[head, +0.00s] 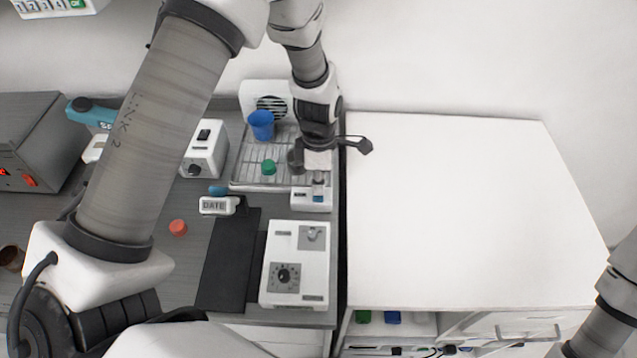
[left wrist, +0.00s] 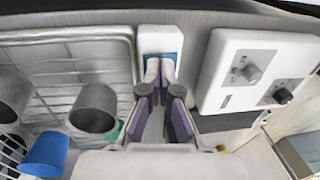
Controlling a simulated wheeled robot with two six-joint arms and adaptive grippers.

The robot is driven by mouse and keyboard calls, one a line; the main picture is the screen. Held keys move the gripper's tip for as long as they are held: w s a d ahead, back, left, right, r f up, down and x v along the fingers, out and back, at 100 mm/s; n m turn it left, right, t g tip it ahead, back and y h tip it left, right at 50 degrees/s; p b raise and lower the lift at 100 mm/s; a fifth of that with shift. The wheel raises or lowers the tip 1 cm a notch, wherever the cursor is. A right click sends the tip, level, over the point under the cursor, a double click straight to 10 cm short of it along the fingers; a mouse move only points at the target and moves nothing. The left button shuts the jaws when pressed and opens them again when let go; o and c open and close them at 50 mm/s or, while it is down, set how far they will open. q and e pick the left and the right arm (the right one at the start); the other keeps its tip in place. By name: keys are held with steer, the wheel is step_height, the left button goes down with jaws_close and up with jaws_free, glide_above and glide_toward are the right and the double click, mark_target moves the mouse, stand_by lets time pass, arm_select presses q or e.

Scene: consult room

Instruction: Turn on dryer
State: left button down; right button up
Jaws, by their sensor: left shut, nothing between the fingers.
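The dryer has a white fan housing with a dark round grille (head: 272,105) behind a wire rack (head: 245,178). A small white control box (head: 312,201) with a switch sits at the rack's front right corner. My left gripper (head: 318,176) points down over this box, its fingers hiding part of it. In the left wrist view, the shut, empty fingertips (left wrist: 159,74) reach a blue panel on the control box (left wrist: 158,38). I cannot tell whether they touch the switch. My right gripper is out of view; only part of that arm shows at the lower right.
A blue cup (head: 262,127) and a green cap (head: 268,167) are on the rack. A white box with knobs (head: 296,250) stands in front. A DATE stamp (head: 216,206) and red cap (head: 178,227) lie left. The white cabinet top (head: 450,210) is clear.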

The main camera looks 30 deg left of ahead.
mark_target(318, 199)
arm_select(q)
step_height(318, 199, up, 5)
steer(key=p, duration=0.4)
steer(key=shift+s+f+p, duration=0.15)
steer(key=shift+f+p, duration=0.05)
steer(key=shift+p, duration=0.15)
step_height(318, 199, up, 9)
steer(key=s+b, duration=0.1)
steer(key=b, duration=0.2)
steer(key=shift+s+d+r, duration=0.15)
steer(key=shift+d+r, duration=0.05)
steer(key=shift+d, duration=0.15)
steer(key=shift+f, duration=0.1)
